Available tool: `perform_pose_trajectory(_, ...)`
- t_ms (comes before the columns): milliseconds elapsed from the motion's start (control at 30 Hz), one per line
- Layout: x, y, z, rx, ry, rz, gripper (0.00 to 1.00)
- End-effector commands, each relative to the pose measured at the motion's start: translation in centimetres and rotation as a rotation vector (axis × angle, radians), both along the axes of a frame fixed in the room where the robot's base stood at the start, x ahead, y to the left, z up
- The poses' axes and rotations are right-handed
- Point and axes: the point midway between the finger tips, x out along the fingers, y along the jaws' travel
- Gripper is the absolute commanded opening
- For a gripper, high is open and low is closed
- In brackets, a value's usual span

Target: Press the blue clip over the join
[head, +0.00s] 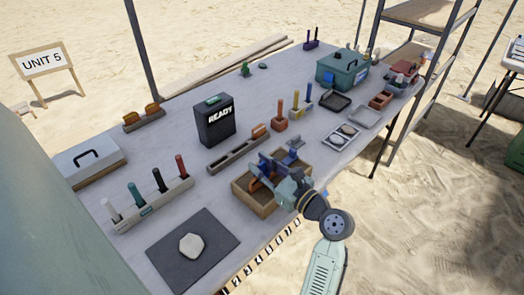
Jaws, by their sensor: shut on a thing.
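My gripper (263,177) is over the open wooden box (243,201) at the front of the table. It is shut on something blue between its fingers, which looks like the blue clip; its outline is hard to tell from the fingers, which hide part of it. A small blue-grey piece (295,144) stands on the table just behind the box, apart from my gripper. I cannot make out the join. My gripper and wrist cover much of the inside of the box.
Left of the box are a rack of coloured pegs (152,207) and a dark mat (182,262) with a pale stone (191,246). Behind are a long slotted tray (236,153) and the black READY box (214,124). Shallow trays (341,137) lie to the right.

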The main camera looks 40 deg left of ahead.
Motion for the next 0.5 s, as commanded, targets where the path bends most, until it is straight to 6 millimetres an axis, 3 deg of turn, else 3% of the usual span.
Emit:
perform_pose_trajectory(233,-0.02,0.01,-0.27,-0.004,0.002,0.001,0.03)
perform_pose_trajectory(267,-0.02,0.01,-0.28,-0.004,0.002,0.001,0.24)
perform_pose_trajectory(500,-0.02,0.01,-0.23,-0.003,0.001,0.001,0.40)
